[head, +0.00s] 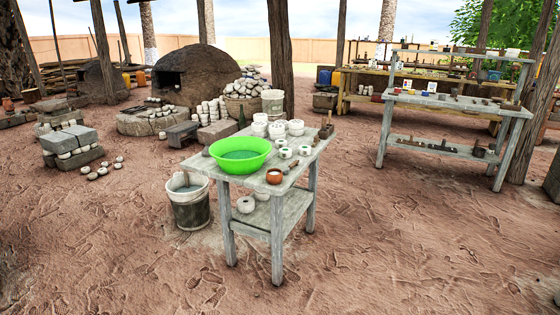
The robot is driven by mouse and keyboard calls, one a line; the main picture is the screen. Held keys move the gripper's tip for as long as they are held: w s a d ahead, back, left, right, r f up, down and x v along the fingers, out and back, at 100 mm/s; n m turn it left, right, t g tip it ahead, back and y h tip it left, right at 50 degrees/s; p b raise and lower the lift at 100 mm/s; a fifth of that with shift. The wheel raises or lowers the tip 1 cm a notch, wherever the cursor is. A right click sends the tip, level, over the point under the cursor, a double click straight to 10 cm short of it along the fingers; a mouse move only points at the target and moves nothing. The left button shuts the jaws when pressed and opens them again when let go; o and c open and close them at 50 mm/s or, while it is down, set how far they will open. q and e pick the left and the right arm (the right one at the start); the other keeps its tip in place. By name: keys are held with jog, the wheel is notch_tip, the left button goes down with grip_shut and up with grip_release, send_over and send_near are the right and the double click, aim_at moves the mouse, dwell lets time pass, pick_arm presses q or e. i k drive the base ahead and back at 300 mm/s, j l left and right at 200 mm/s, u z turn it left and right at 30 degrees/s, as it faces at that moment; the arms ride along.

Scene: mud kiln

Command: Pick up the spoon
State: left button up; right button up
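I cannot make out a spoon for certain at this distance. A grey wooden table (268,188) stands in the middle of the head view. On it are a bright green bowl (240,155) of water, a small orange-brown pot (274,177) and several white cups (284,153). Small thin items lie between the green bowl and the cups, too small to name. Neither of my grippers shows in the view.
A bucket (188,203) stands on the ground left of the table. A wooden post (281,55) rises behind it. A grey workbench (455,103) with small items stands at the right, and a domed mud kiln (196,77) behind. The sandy ground (400,240) in front is clear.

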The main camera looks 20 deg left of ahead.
aim_at(285, 172)
jog(key=i+j+u, duration=0.15)
jog(key=i+j, duration=0.2)
jog(key=i+j+u, duration=0.1)
jog(key=i+j, duration=0.2)
jog(key=i, duration=0.25)
